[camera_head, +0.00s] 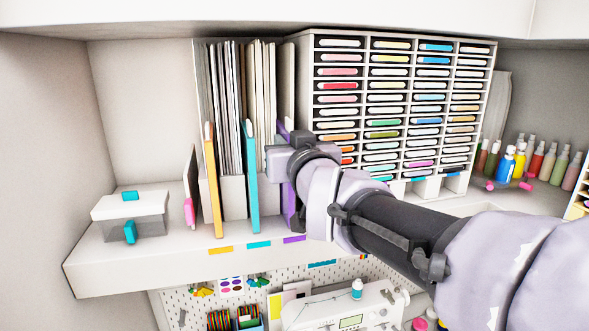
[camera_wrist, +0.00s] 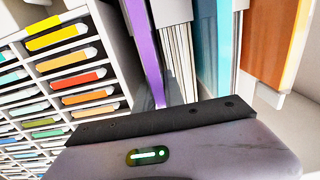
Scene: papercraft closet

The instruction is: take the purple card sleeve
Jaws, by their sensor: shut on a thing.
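The purple card sleeve (camera_head: 289,207) stands upright on the shelf, to the right of the teal sleeve (camera_head: 251,180). My gripper (camera_head: 284,158) is at the sleeve's front edge and is shut on it; my gripper hides the middle of the sleeve. In the wrist view the purple sleeve (camera_wrist: 145,48) rises beyond the dark front edge of my gripper (camera_wrist: 165,122). The fingertips are hidden there. The teal sleeve also shows in the wrist view (camera_wrist: 205,45), with an orange sleeve (camera_wrist: 275,40) to its right.
A tall rack of coloured ink pads (camera_head: 400,105) stands close on the right. An orange sleeve (camera_head: 212,185) and a lidded clear box (camera_head: 131,215) are on the left. Coloured tabs (camera_head: 258,244) mark the shelf's front edge. Bottles (camera_head: 535,165) stand at the far right.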

